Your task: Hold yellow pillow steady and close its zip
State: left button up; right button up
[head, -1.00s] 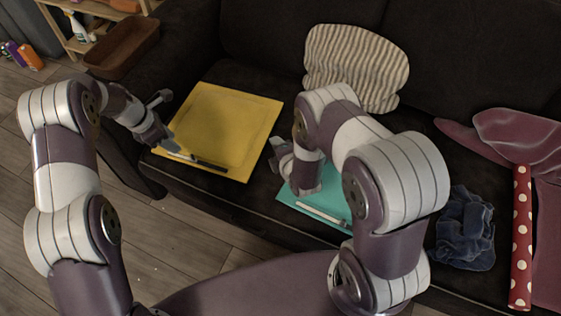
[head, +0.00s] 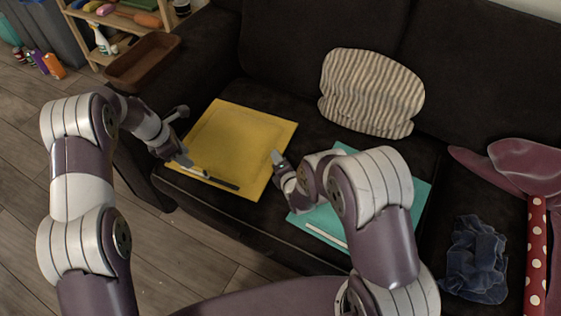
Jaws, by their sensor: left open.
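The yellow pillow (head: 238,140) lies flat on the dark sofa seat in the head view. Its zip (head: 222,183) runs along the near edge, with a dark stretch on the right and a lighter piece toward the left end. My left gripper (head: 184,138) is open at the pillow's left edge, one finger low near the zip's left end. Whether it touches the fabric I cannot tell. My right gripper (head: 279,162) is near the pillow's right edge, its fingertip pointing up. Its other finger is hidden, so its opening is unclear.
A teal pillow (head: 411,192) with a pale zip lies right of the yellow one, partly behind my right arm. A striped cushion (head: 371,92) leans at the back. A blue cloth (head: 476,262) and red dotted roll (head: 536,250) lie at right. A brown tray (head: 142,62) sits on the armrest.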

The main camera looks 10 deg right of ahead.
pick_arm(q)
jog(key=shift+o, duration=0.2)
pick_arm(e)
grip_shut()
